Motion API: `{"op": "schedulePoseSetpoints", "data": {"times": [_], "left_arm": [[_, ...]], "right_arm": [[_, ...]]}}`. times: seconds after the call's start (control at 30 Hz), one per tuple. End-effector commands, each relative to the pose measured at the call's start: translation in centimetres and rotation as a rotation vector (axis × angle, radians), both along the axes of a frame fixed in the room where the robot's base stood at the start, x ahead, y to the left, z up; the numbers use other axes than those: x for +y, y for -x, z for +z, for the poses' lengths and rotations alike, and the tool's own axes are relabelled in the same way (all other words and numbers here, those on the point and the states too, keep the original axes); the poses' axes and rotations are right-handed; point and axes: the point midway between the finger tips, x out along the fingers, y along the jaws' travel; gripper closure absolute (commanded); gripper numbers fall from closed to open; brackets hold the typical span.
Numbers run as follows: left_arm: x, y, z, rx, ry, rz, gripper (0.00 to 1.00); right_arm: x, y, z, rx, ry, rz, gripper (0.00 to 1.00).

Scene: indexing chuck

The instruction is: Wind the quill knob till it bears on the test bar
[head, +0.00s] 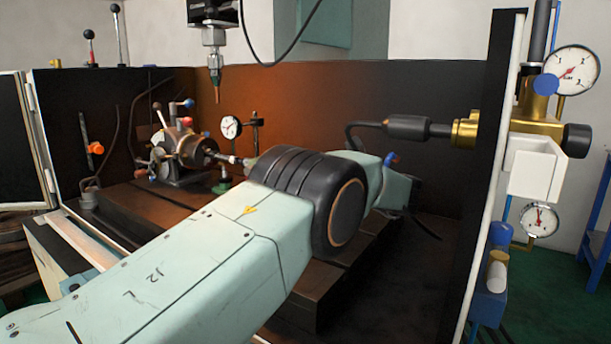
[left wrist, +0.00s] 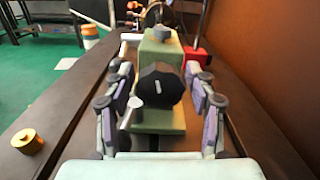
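The quill knob (left wrist: 158,88) is black and faceted, with a pale mark on its face. It sits on the near end of a green tailstock (left wrist: 158,119) in the left wrist view. My left gripper (left wrist: 161,103) is open, one finger on each side of the knob, with small gaps visible; I cannot tell about contact. The test bar (head: 228,159) shows as a short bright rod right of the chuck (head: 196,151) in the head view. My left arm hides the tailstock and knob there, so the quill's contact with the bar cannot be seen. My right gripper is not in view.
A dial gauge (head: 230,127) stands behind the bar; a red block (left wrist: 197,61) stands beyond the tailstock. A spindle probe (head: 216,80) hangs above. A brass cylinder (left wrist: 27,141) sits left on the dark table. A rust-brown wall (left wrist: 274,65) runs along the right.

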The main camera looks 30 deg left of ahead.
Motion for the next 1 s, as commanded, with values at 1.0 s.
{"op": "schedulePoseSetpoints", "data": {"times": [1.0], "left_arm": [[-0.04, 0.01, -0.07, 0.181, -0.013, 0.001, 0.9]], "right_arm": [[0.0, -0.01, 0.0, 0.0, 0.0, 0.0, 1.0]]}}
